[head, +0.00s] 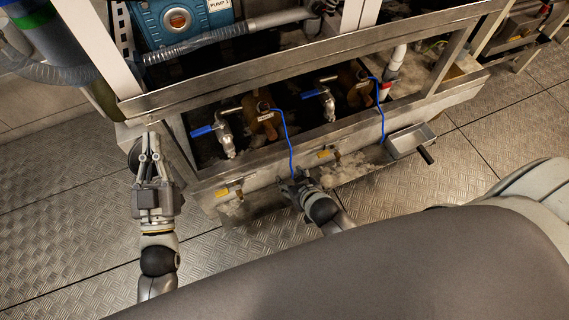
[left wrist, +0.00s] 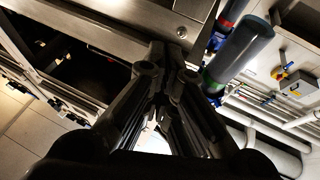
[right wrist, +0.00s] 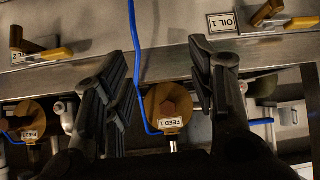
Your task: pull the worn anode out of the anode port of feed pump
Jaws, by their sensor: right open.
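The near feed pump, labelled FEED 1, is a round bronze body (head: 262,118) in the open bay in the head view. A blue cable (head: 289,145) runs from this pump down past my right gripper. My right gripper (head: 292,180) is open and empty in front of the bay's lower beam; its fingers (right wrist: 162,62) show either side of the cable and pump. My left gripper (head: 149,137) is shut and empty at the frame's left corner.
A second bronze pump (head: 357,88) with its own blue cable sits farther right. Blue-handled valves (head: 222,132) stand beside the pumps. Yellow-handled drain valves (head: 230,190) stick out of the front panel. The chequer-plate floor in front is clear.

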